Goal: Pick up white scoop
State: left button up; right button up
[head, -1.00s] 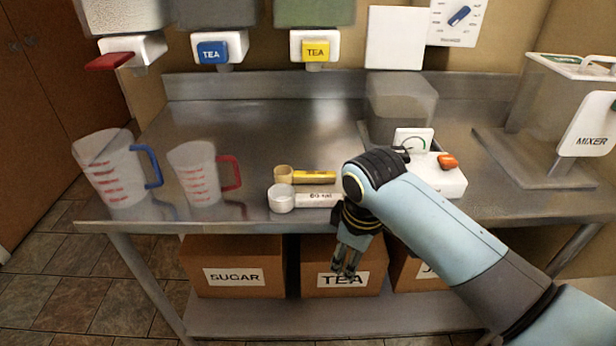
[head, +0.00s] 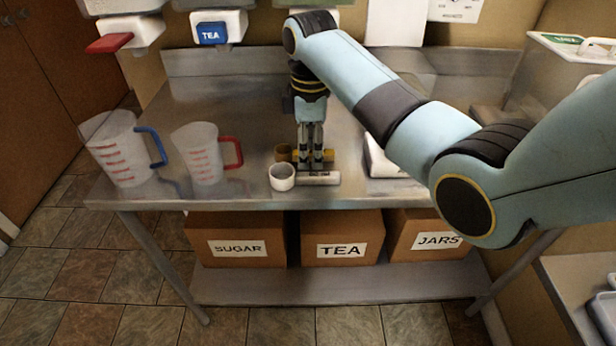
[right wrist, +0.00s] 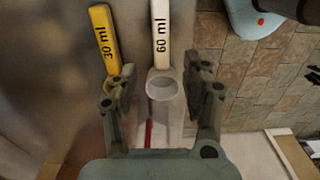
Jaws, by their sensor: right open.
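The white scoop (head: 283,178) lies on the steel table near its front edge, handle pointing right. In the right wrist view the white scoop (right wrist: 161,38) is marked 60 ml, and its cup lies between my fingers. My right gripper (head: 316,165) points down over the scoops' handles; in the right wrist view the gripper (right wrist: 162,86) is open with nothing gripped. I cannot tell whether the fingertips touch the scoop. A yellow scoop (head: 284,152) lies just behind, its handle partly hidden by my fingers; it shows as the 30 ml scoop (right wrist: 103,40). My left gripper is not in view.
Two clear measuring jugs stand to the left, one with a blue handle (head: 152,147) and one with a red handle (head: 233,153). A white scale (head: 382,160) is partly hidden behind my right arm. Boxes labelled sugar (head: 238,228), tea and jars sit on the shelf below.

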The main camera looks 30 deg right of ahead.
aim_at(311, 174)
notch_tip(311, 174, down, 7)
jog(key=shift+s+d+r, duration=0.1)
jog(key=shift+s, duration=0.05)
jog(key=shift+c, duration=0.4)
grip_shut()
